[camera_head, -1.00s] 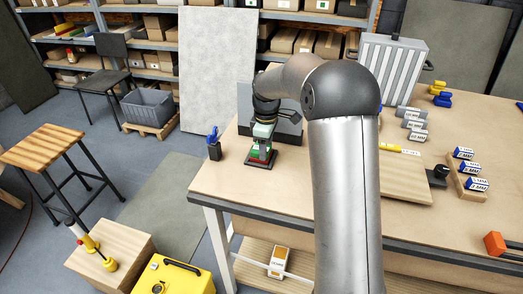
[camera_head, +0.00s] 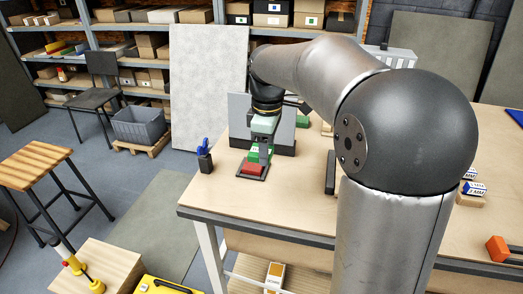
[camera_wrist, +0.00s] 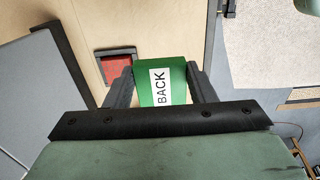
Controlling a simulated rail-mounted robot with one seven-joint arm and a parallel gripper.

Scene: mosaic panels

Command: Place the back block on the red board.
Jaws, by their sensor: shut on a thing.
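A green block labelled BACK (camera_wrist: 158,88) is between the two dark fingers of my gripper (camera_wrist: 160,76), which is shut on it. In the head view the green block (camera_head: 254,154) is partly hidden by my gripper (camera_head: 261,150). The red board (camera_head: 252,169) sits in a dark frame on the table, just below the block in that picture. In the wrist view the red board (camera_wrist: 117,63) shows up and left of the block, partly hidden behind a finger. The block looks held above the table, apart from the board; the exact height is unclear.
A blue item in a dark holder (camera_head: 204,154) stands left of the board. A grey upright panel (camera_head: 239,122) stands behind my gripper. Another green object (camera_head: 303,121) lies right of it. My arm hides much of the table's right side; the front left is bare.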

